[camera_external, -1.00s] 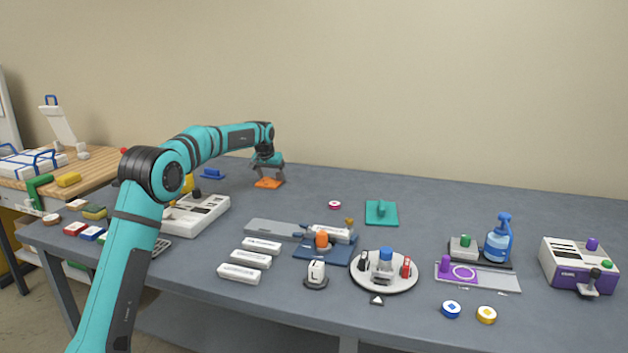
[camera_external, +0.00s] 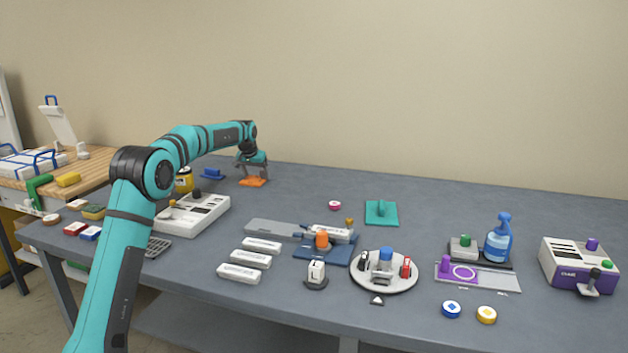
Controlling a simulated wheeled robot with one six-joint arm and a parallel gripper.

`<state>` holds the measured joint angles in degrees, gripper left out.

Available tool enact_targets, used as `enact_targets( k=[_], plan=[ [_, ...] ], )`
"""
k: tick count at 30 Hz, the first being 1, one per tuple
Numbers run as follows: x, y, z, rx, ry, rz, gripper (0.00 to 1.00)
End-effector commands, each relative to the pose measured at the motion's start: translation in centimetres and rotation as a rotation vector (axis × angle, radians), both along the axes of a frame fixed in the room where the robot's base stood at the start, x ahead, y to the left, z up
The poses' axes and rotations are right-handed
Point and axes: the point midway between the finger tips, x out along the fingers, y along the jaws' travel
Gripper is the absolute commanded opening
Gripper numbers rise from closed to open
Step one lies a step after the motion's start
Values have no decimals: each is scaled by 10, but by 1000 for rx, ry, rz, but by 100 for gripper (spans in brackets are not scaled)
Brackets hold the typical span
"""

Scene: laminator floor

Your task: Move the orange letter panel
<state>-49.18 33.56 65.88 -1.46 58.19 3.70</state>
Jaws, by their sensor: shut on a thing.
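The orange letter panel (camera_external: 253,182) is a small flat orange piece at the back left of the grey table. My gripper (camera_external: 252,175) points down right above it and is shut on it. The panel looks level and very low over the table top. I cannot tell whether it touches the table. Any letter on it is too small to read.
A blue block (camera_external: 212,174) lies just left of the panel. A yellow jar (camera_external: 184,180) and a white machine (camera_external: 192,214) stand nearer on the left. A teal plate (camera_external: 382,212) lies right of centre. The table between panel and teal plate is mostly clear.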

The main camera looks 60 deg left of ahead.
Motion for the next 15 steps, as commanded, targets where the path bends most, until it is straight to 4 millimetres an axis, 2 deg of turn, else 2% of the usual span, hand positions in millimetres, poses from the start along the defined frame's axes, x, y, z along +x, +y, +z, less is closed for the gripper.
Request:
enact_targets(
  k=[6, 15],
  plan=[
    [-12, 12, 0, 0, 0, 1, 55],
    [-18, 18, 0, 0, 0, 0, 55]
  ],
)
